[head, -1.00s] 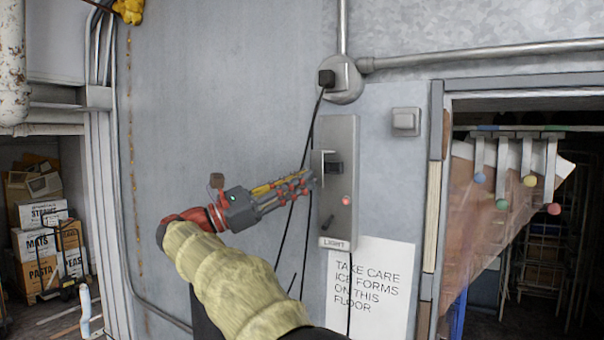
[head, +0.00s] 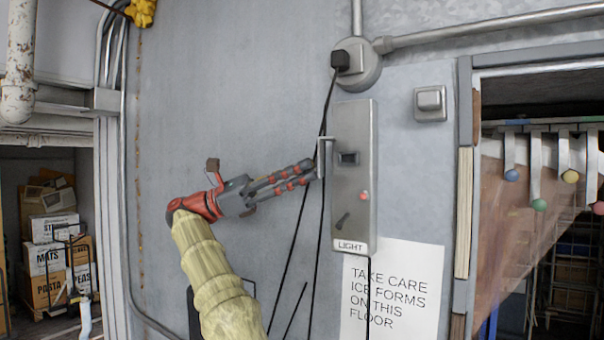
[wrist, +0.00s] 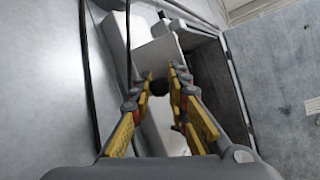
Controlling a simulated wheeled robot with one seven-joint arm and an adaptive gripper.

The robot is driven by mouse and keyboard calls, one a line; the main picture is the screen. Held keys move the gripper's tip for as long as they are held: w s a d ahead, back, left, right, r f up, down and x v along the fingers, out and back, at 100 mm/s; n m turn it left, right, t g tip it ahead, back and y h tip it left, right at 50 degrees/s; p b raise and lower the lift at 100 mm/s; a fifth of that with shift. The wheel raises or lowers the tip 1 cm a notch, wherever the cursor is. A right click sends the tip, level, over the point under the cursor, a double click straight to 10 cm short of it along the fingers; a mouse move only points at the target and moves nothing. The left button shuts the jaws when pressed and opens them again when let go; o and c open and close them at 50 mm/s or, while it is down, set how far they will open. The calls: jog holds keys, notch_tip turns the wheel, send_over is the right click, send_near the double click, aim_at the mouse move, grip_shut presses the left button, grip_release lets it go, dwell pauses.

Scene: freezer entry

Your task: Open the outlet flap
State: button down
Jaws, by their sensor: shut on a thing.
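The grey metal outlet box (head: 358,205), labelled LIGHT, is on the wall right of centre in the head view. Its outlet flap (head: 323,157) stands out from the box's left side, seen nearly edge-on. The exact contact is hard to see.
Black cables (head: 322,190) hang down left of the box, close behind my fingers. A round junction with a plug (head: 358,65) is above. A small switch (head: 430,103) is to the right. A paper sign (head: 400,290) is below. A doorway with hanging strips (head: 535,150) is at the right.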

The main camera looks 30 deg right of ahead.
jog(key=shift+w+d+r+m+g+y+p, duration=0.1)
jog(key=shift+w+r+m+g+y+p, duration=0.2)
jog(key=shift+m+g+y+p, duration=0.6)
jog(key=g+p, duration=0.1)
jog(key=p, duration=0.1)
jog(key=shift+w+p, duration=0.25)
jog(key=shift+p, duration=0.15)
jog(key=p, duration=0.1)
jog(key=y+p, duration=0.1)
jog(key=shift+w+d+r+m+g+p, duration=0.15)
jog(key=shift+w+m+g+p, duration=0.1)
jog(key=shift+m+g+p, duration=0.15)
jog(key=shift+w+g+y+p, duration=0.15)
jog(key=shift+g+y+p, duration=0.15)
jog(key=shift+p, duration=0.9)
jog(key=shift+f+m+y+p, duration=0.35)
jog(key=shift+m+y+p, duration=0.05)
jog(key=shift+p, duration=0.25)
jog(key=shift+f+g, duration=0.15)
jog(key=shift+g, duration=0.15)
jog(key=c, duration=2)
grip_release()
jog(key=shift+n+t+h+b, duration=0.4)
jog(key=shift+t+h+b, duration=0.2)
jog(key=shift+b, duration=1.55)
